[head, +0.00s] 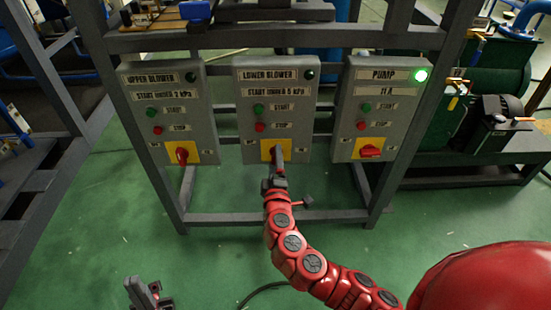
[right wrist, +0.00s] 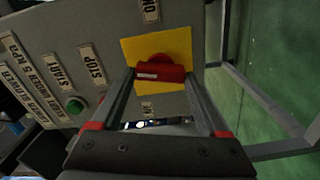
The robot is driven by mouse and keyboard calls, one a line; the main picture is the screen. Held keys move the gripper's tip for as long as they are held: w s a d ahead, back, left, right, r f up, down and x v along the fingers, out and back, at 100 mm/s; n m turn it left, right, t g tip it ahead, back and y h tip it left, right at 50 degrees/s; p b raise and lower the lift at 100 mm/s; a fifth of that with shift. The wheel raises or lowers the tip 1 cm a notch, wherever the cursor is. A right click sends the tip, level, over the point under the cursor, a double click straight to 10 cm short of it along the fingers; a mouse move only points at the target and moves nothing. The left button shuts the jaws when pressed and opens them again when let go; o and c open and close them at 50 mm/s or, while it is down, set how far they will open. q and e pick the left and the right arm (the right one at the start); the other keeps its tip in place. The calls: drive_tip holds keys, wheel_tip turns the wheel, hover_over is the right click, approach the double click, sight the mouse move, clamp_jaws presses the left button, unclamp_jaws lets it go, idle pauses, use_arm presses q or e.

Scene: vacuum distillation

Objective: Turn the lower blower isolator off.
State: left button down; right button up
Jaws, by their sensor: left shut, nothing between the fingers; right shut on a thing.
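The lower blower box (head: 277,90) is the middle of three grey boxes; its lamp (head: 310,74) is dark. Its isolator has a yellow plate (head: 265,146) and a red handle (right wrist: 160,72), which my gripper mostly hides in the head view. In the right wrist view the handle lies across the line between the two end labels. My right gripper (head: 276,160) is shut on this handle, with a finger on each side in the right wrist view (right wrist: 160,82). My left gripper (head: 146,293) is shut and empty, low at the bottom left, away from the boxes.
The upper blower box (head: 172,90) is at left with its red handle near upright. The pump box (head: 379,90) is at right with its handle sideways and its green lamp lit. A grey frame (head: 240,218) carries the boxes. Green floor lies in front.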

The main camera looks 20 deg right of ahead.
drive_tip(key=shift+n+p, duration=0.4)
drive_tip(key=shift+n, duration=1.1)
drive_tip(key=o, duration=1.2)
drive_tip(key=shift+o, duration=0.2)
drive_tip(key=v, duration=1.7)
drive_tip(key=shift+s+p, duration=0.2)
drive_tip(key=shift+p, duration=0.1)
drive_tip(key=shift+a, duration=0.1)
